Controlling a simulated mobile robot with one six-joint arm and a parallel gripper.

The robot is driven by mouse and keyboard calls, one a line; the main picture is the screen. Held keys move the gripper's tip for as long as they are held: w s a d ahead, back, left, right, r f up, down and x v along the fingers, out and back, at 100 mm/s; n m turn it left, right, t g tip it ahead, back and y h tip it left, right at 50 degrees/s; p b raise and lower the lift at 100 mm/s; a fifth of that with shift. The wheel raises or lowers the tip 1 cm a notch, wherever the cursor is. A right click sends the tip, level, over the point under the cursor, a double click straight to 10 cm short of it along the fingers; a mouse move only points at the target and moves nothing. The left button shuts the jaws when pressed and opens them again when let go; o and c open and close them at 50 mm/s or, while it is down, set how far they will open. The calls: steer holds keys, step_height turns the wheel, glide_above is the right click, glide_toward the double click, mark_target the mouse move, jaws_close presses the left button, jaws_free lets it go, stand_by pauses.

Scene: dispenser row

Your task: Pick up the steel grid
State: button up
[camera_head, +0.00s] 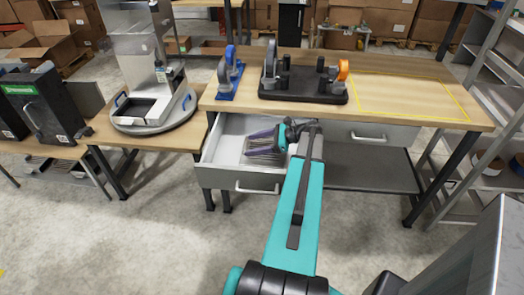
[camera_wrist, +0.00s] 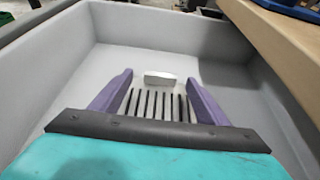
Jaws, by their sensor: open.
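The steel grid (camera_wrist: 155,103) lies in the open drawer (camera_wrist: 52,70), a pale grey piece with a row of dark slots. A light raised block is at its far end in the wrist view. The grid also shows in the head view (camera_head: 264,152), partly covered by my gripper. My gripper (camera_wrist: 159,78) has two purple fingers, spread apart, one on each side of the grid in the wrist view. I cannot tell whether they touch it. In the head view my gripper (camera_head: 256,139) reaches into the drawer (camera_head: 222,150). The grid's near end is hidden behind the gripper body.
The wooden bench top (camera_head: 400,118) overhangs the drawer on the right in the wrist view. On it stand a blue tape dispenser (camera_head: 228,78) and a black tray (camera_head: 300,97) with holders. A round turntable (camera_head: 155,122) stands left. A yellow-outlined area (camera_head: 412,98) is clear.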

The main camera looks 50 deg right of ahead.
mark_target(245, 145)
steer(key=shift+w, duration=0.1)
steer(key=shift+w+a+f+p, duration=0.15)
steer(key=shift+w+a+p, duration=0.25)
steer(key=shift+w, duration=0.1)
steer(key=shift+p+x, duration=0.55)
steer(key=shift+x, duration=1.35)
steer(key=shift+d+f, duration=0.1)
steer(key=shift+d, duration=0.1)
steer(key=c, duration=1.3)
steer(key=shift+r+b, duration=1.05)
steer(key=shift+r, duration=3.95)
